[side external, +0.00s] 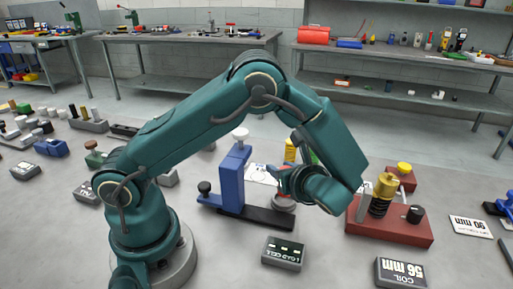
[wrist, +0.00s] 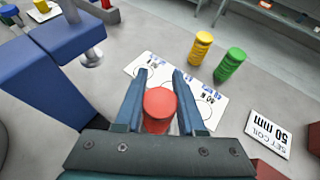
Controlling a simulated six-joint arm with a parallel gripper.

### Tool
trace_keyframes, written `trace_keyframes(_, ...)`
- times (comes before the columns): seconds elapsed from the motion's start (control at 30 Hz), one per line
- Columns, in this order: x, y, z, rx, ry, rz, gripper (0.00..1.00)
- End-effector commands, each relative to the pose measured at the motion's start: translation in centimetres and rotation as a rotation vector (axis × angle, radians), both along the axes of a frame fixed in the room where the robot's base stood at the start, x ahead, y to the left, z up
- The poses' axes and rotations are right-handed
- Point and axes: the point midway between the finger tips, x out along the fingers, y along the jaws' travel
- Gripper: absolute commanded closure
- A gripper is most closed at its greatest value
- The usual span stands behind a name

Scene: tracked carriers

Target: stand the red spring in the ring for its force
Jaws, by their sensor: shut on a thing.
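My gripper (wrist: 158,80) is shut on the red spring (wrist: 160,104), whose round top shows between the fingers in the wrist view. A white card with printed rings (wrist: 141,68) lies ahead on the bench, partly hidden by the fingers; its force labels are too small to read surely. In the side view the card (side external: 257,173) lies behind the blue press (side external: 233,178). My gripper (side external: 283,180) is by the press's black base (side external: 258,217) there, and my wrist hides much of it. A yellow spring (wrist: 200,48) and a green spring (wrist: 230,65) stand beyond the card.
The blue press (wrist: 68,85) stands close on the left in the wrist view. A dark red fixture (side external: 405,231) is to the right in the side view. A load cell display (side external: 283,253), a coil display (side external: 400,272) and a 50 mm card (side external: 471,227) lie on the bench.

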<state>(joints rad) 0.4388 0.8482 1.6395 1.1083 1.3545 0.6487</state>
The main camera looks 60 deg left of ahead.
Motion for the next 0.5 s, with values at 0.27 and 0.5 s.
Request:
trace_keyframes(0.27,0.0,0.0,4.8,-0.001,-0.006,0.002,1.0)
trace_keyframes(0.5,1.4,0.4,7.0,-0.006,-0.005,-0.048,1.0)
